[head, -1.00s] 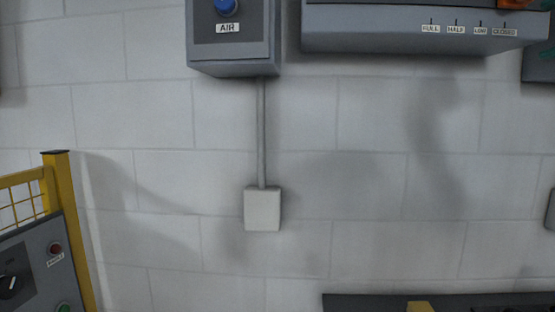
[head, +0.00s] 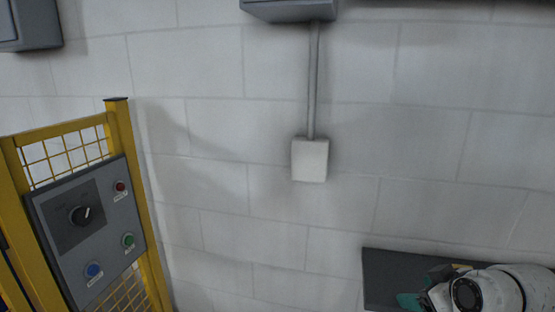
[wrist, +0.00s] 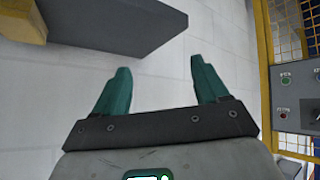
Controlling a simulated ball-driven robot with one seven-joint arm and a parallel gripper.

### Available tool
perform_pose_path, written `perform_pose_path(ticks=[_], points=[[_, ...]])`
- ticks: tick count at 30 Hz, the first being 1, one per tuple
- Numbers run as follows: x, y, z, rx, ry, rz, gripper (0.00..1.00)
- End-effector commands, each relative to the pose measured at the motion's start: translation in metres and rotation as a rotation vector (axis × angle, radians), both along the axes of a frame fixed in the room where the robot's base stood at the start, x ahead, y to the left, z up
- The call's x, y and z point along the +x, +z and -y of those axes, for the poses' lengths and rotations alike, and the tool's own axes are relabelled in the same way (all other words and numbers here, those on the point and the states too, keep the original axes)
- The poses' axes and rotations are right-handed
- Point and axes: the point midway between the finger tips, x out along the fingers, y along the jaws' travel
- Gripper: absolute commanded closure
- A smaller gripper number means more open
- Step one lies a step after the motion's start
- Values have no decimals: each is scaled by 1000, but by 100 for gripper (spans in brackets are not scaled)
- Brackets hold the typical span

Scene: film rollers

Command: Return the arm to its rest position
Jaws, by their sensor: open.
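My gripper (wrist: 160,68) shows in the wrist view with its two teal fingers spread apart and nothing between them. In the head view my white arm (head: 490,290) is at the bottom right, with a teal part of the gripper (head: 408,300) beside it, partly cut off by the lower edge. The arm is in front of a dark grey ledge or box (head: 385,265) on the wall. In the wrist view a dark grey block (wrist: 125,25) lies beyond the fingers, apart from them.
A yellow mesh guard (head: 118,150) with a grey control panel (head: 75,225) stands at left. The panel also shows at right in the wrist view (wrist: 300,95). A white box (head: 310,160) hangs on the wall below a conduit.

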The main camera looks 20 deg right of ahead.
Motion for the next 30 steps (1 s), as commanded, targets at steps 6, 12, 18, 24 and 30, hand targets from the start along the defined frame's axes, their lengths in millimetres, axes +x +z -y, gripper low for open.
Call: perform_pose_path(ticks=[6,12,18,24,30], points=[[-64,-109,-77,128,-55,-237,27],[-149,-180,-124,161,-125,-456,27],[-226,-216,-141,132,-191,-618,27],[-258,-226,-142,109,-223,-678,27],[-260,-226,-142,106,-226,-681,27]])
